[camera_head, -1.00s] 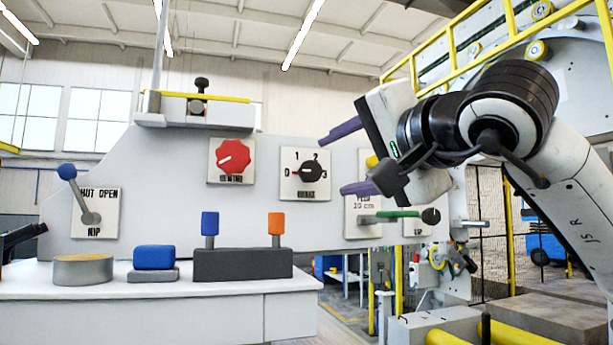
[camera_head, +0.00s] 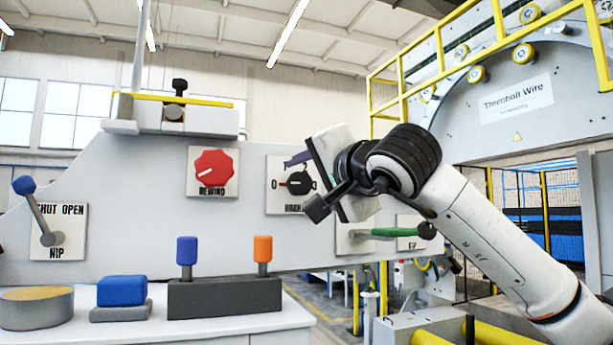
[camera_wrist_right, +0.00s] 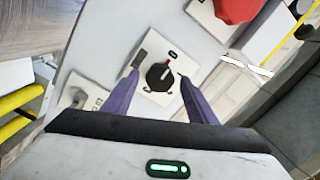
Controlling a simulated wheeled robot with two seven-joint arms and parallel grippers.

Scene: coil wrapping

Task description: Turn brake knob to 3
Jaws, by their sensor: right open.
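The brake knob (camera_head: 299,183) is a round black knob on a white plate marked 0 to 3, on the grey machine panel. In the right wrist view the knob (camera_wrist_right: 159,76) has its red mark turned to the 0. My right gripper (camera_wrist_right: 158,78) is open, its two purple fingers on either side of the knob in that view. I cannot tell whether they touch it. In the head view the right gripper (camera_head: 303,170) is at the plate; one finger shows above the knob, and the gripper body hides the plate's right side. My left gripper is out of view.
A red REWIND knob (camera_head: 214,168) is left of the brake plate. A green-handled lever (camera_head: 395,232) is below right, close under my right wrist. The NIP lever (camera_head: 40,212) is at far left. Blue (camera_head: 187,251) and orange (camera_head: 263,249) switches stand below.

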